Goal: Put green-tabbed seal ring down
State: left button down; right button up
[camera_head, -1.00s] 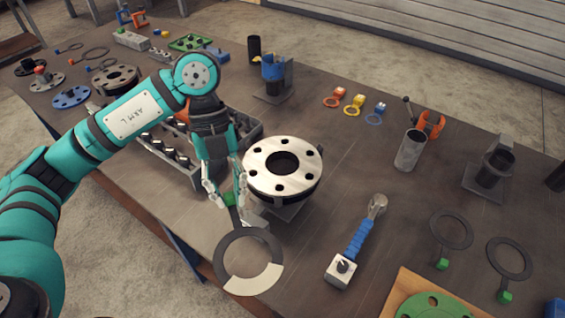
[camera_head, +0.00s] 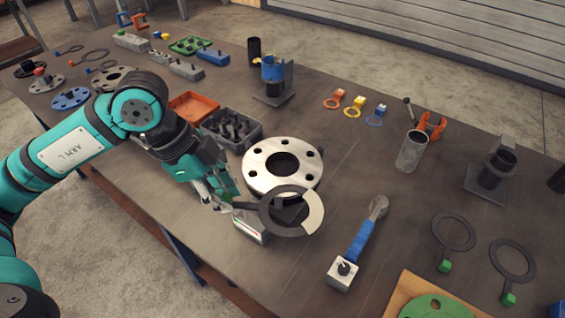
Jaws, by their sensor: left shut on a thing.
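My left gripper (camera_head: 226,203) is shut on the green tab of a seal ring (camera_head: 268,222). The ring is dark with one pale grey section on its right side. It is held out to the right of the fingers and overlaps the near edge of the flanged pipe (camera_head: 257,170) in the head view. The flange has a pale metal face with a dark centre hole and several bolt holes. Whether the ring touches the flange or its stand, I cannot tell. The green tab is mostly hidden by the fingers. My right gripper is not in view.
A blue-handled wrench (camera_head: 362,238) lies right of the flange, by a white block (camera_head: 342,272). Two other green-tabbed rings (camera_head: 453,231) lie at the right. A grey bolt bin (camera_head: 230,128) stands behind the gripper. Bare table lies between flange and wrench.

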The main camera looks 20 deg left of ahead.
pick_arm(q)
jog(key=w+a+f+p, duration=0.2)
jog(key=w+p, duration=0.1)
jog(key=w, duration=0.4)
jog(key=w+a+f+p, duration=0.2)
jog(key=w+a+p, duration=0.1)
jog(key=w, duration=0.5)
jog(key=shift+a+f, duration=0.25)
jog(key=shift+f, duration=0.05)
jog(key=c, duration=1.2)
grip_release()
